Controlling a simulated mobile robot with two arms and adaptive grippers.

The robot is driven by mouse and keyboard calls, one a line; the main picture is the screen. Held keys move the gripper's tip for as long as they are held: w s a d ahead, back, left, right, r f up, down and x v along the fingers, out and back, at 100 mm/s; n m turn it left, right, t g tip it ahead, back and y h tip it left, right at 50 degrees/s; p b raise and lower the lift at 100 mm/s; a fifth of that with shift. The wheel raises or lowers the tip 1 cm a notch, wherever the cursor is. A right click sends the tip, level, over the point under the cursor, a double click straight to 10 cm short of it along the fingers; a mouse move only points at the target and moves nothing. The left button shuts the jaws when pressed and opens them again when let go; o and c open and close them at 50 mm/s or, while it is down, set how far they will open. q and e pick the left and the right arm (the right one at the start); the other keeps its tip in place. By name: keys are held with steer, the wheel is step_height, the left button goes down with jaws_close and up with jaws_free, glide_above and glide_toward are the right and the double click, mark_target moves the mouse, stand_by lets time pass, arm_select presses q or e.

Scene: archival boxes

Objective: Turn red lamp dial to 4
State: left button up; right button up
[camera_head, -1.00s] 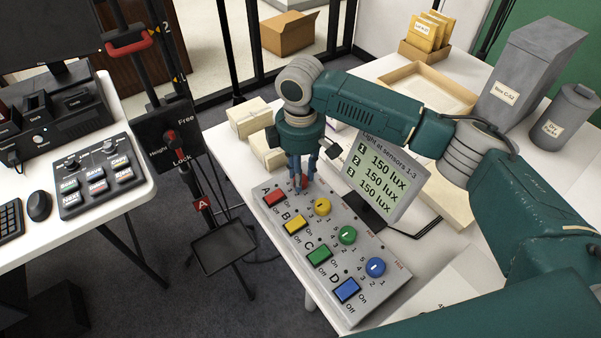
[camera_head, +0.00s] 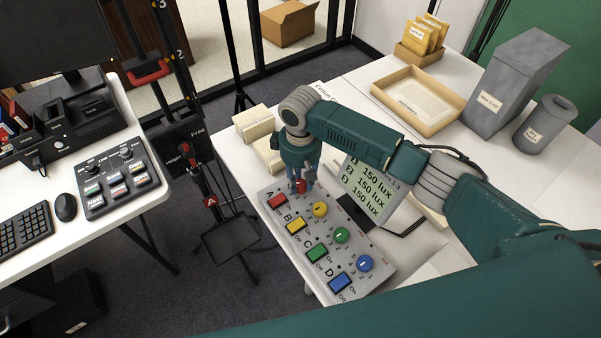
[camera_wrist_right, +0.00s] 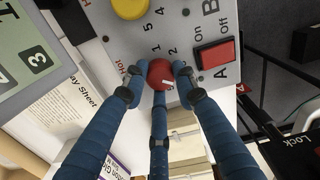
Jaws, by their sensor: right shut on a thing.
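The red lamp dial (camera_head: 301,187) sits at the far end of the grey control panel (camera_head: 262,197), beside the red switch A (camera_head: 277,201). My right gripper (camera_head: 302,182) points down at this dial. In the right wrist view, its blue fingers (camera_wrist_right: 158,82) close around the red dial (camera_wrist_right: 161,73). My left gripper is not in view.
Yellow (camera_head: 320,209), green (camera_head: 341,235) and blue (camera_head: 365,263) dials line the panel, with coloured switches beside them. The display stands close to my right arm. Cream boxes (camera_head: 265,150) lie behind the gripper. A shallow tray (camera_head: 418,100) and grey bins stand farther back.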

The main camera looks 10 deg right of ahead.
mark_target(300, 183)
steer(key=shift+m+p, duration=0.35)
steer(key=shift+m, duration=0.05)
steer(key=o, duration=1.1)
steer(key=shift+o, duration=0.2)
step_height(300, 183, up, 12)
